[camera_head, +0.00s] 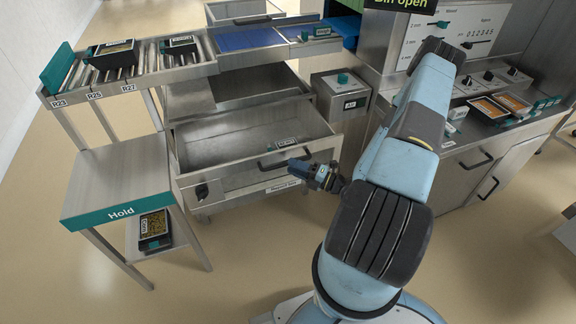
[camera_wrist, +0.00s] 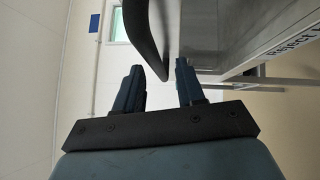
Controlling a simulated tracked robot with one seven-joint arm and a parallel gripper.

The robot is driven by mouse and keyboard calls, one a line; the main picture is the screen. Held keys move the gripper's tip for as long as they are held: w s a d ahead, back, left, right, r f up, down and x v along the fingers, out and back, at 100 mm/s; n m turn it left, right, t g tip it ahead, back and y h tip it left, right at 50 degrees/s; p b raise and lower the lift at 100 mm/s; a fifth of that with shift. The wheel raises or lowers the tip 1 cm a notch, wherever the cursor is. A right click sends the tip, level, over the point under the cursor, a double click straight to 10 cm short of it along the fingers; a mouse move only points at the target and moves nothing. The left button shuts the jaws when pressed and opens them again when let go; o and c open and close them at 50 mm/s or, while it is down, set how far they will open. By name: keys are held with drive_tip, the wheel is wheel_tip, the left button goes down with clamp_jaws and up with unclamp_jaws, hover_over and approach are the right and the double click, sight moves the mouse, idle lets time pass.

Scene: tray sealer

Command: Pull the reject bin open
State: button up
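My gripper (camera_head: 298,168) is at the right part of the handle. In the wrist view the gripper (camera_wrist: 160,75) has its two fingers apart, with the dark curved handle (camera_wrist: 148,32) reaching down toward the gap between the fingertips. Neither finger visibly presses on the handle.
A "Bin open" sign (camera_head: 402,3) shows at the top. The Hold table (camera_head: 120,180) stands left of the bin, with a tray on its lower shelf. A roller rack (camera_head: 135,68) is behind it. A cabinet (camera_head: 470,175) stands right. The floor in front is clear.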

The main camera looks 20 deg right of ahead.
drive_tip(key=v, duration=1)
drive_tip(key=shift+s+d, duration=0.2)
drive_tip(key=shift+s, duration=0.05)
drive_tip(key=shift+f, duration=0.15)
drive_tip(key=a+r+n+g+h, duration=0.2)
drive_tip(key=a+r+n+g, duration=0.2)
drive_tip(key=r+n+g, duration=0.65)
drive_tip(key=a+r+n+g+h, duration=0.1)
drive_tip(key=a+r+n+g, duration=0.35)
drive_tip(key=r+n, duration=1)
drive_tip(key=s+a+r+n+t+h, duration=0.1)
drive_tip(key=s+r+n+t+h, duration=0.2)
drive_tip(key=r+n, duration=0.6)
drive_tip(key=s+a+r+n+t+h, duration=0.1)
drive_tip(key=s+r+n+t+h, duration=0.3)
drive_tip(key=s+r+n+h, duration=0.4)
wheel_tip(320, 180, up, 6)
drive_tip(key=shift+s+a+r+n, duration=0.1)
drive_tip(key=shift+s+a+n, duration=0.25)
drive_tip(key=shift+n, duration=0.35)
